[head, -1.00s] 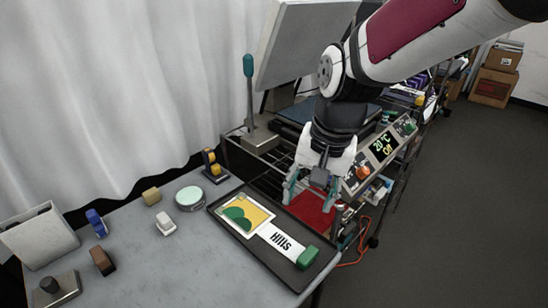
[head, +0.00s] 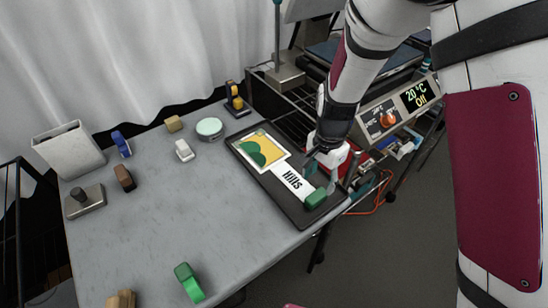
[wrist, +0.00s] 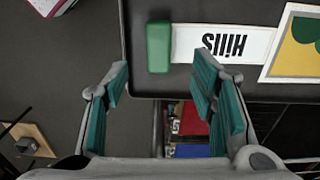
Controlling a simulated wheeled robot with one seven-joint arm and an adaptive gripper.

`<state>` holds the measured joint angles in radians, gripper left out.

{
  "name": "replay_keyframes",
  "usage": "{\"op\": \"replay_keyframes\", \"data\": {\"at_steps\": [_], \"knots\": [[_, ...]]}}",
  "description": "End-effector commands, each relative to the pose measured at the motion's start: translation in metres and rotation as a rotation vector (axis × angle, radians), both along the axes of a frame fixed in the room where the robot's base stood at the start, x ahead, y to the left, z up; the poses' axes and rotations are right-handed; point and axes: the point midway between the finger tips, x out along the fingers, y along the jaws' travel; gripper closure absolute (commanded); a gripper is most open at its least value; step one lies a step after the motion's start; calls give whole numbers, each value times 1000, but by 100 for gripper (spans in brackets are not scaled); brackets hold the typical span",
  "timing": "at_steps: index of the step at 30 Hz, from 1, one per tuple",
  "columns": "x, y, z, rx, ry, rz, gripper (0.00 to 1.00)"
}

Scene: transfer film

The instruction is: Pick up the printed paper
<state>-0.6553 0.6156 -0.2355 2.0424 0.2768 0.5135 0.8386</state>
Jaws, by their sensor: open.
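A black tray (head: 268,185) sits at the table's right edge. In it lies a white-bordered sheet printed yellow and green (head: 259,151), also partly in the wrist view (wrist: 292,45). A white strip printed "Hills" (head: 293,182) lies against it, also in the wrist view (wrist: 225,43). A green block (head: 315,198) sits at the strip's end, also in the wrist view (wrist: 159,47). I cannot tell which piece is the printed paper. My gripper (head: 321,176) is open and empty beside the tray's outer edge. In the wrist view its teal fingers (wrist: 162,80) are apart, near the green block.
A round pale-green tin (head: 209,127), a white block (head: 184,151) and other small items stand left of the tray. A green tape-like item (head: 190,283) is at the front edge. A rack with a display (head: 408,100) stands right behind the tray. The table's middle is clear.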

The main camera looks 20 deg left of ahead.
Motion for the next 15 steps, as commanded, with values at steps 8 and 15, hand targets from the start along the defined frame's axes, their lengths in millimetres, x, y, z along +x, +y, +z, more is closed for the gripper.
{"op": "replay_keyframes", "data": {"at_steps": [8,15], "knots": [[0,0,-30,1,1,0,48],[-1,-3,-57,-1,3,0,48]]}}
